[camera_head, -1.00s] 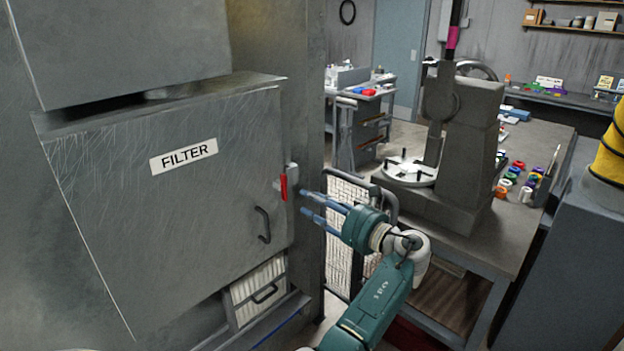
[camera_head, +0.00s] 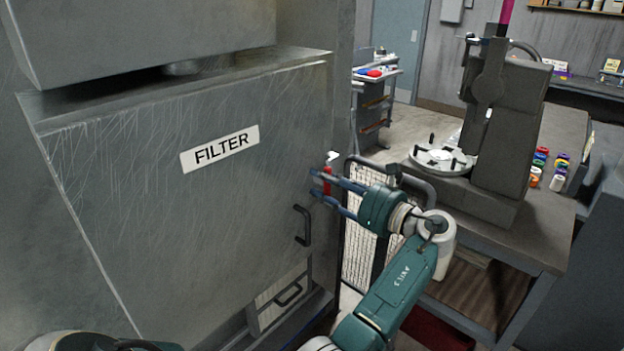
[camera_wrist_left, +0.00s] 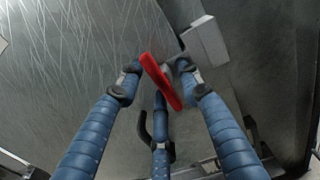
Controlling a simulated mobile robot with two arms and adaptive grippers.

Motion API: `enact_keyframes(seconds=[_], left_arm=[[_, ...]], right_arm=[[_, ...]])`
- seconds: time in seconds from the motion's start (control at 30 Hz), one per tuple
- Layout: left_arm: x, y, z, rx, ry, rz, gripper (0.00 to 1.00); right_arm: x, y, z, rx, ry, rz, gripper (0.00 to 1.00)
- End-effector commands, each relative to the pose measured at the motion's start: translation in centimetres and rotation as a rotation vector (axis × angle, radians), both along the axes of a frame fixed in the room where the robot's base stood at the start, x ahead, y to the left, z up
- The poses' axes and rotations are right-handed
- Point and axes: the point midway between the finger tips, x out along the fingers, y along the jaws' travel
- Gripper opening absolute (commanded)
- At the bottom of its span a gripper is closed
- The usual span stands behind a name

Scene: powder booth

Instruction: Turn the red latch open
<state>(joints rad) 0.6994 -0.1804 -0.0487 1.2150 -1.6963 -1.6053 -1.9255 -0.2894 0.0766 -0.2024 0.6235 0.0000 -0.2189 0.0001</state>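The red latch (camera_head: 327,181) is a short lever on the right edge of the grey filter door (camera_head: 120,200). In the left wrist view the red latch (camera_wrist_left: 160,80) lies slanted below a grey block (camera_wrist_left: 205,41). My left gripper (camera_head: 318,184) is at the latch, its blue fingers spread. In the left wrist view the left gripper (camera_wrist_left: 158,70) has a fingertip on each side of the latch and a third finger below. The fingertips are very close to it; I cannot tell whether they touch it. My right gripper is not in view.
A black door handle (camera_head: 304,226) sits below the latch. A mesh panel (camera_head: 357,245) stands right of the door, near my left arm. A workbench (camera_head: 545,235) with a grey press (camera_head: 497,130) stands further right. A heavy grey housing (camera_head: 140,35) overhangs the door.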

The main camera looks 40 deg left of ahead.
Motion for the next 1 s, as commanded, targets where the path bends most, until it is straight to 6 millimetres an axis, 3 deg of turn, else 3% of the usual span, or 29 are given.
enact_keyframes(seconds=[0.17,0.37,0.53,0.57,1.0], left_arm=[[0.0,-0.3,0.0,0.0,-0.001,-0.001,0.35],[0.0,-0.3,0.0,0.0,-0.001,-0.001,0.35],[0.0,-0.2,0.0,-0.001,0.0,0.0,0.02],[0.0,-0.2,0.0,-0.001,0.0,0.0,0.0],[-0.1,-0.2,-0.2,-0.007,-0.078,0.002,0.0]], right_arm=[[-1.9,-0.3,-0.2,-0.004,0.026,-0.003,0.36],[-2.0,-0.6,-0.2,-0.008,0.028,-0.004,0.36],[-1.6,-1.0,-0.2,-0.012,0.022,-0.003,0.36],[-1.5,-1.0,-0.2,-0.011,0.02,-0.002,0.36],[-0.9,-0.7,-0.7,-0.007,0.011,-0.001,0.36]])
